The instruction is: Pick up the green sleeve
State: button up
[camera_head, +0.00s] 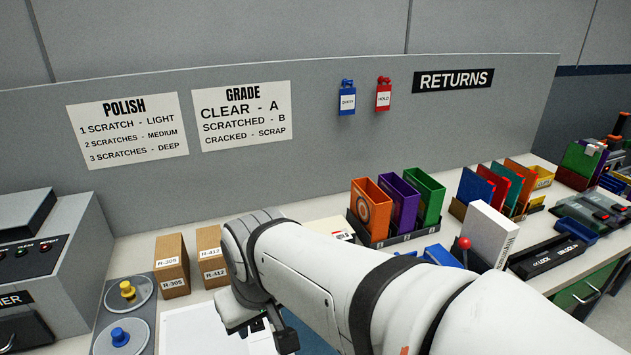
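The green sleeve (431,196) stands upright in a dark rack (397,238) on the counter, at the right end of a row. A purple sleeve (399,202) and an orange sleeve (371,208) with a round mark stand to its left in the same rack. My gripper (262,332) is low in the picture, left of the rack and well apart from the green sleeve, over the white counter area. My arm hides part of it, and its finger opening does not show clearly.
My white arm crosses the lower middle, hiding counter in front of the rack. Right of the rack stand a white box (490,233), a red-knobbed lever (464,243) and several coloured upright pieces (497,186). Brown boxes (172,265) and yellow and blue knobs (128,290) are left.

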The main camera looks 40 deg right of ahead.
aim_at(432, 192)
jog(key=u, duration=0.2)
jog(key=k, duration=2.1)
jog(key=z, duration=1.15)
jog(key=i, duration=1.7)
jog(key=z, duration=0.05)
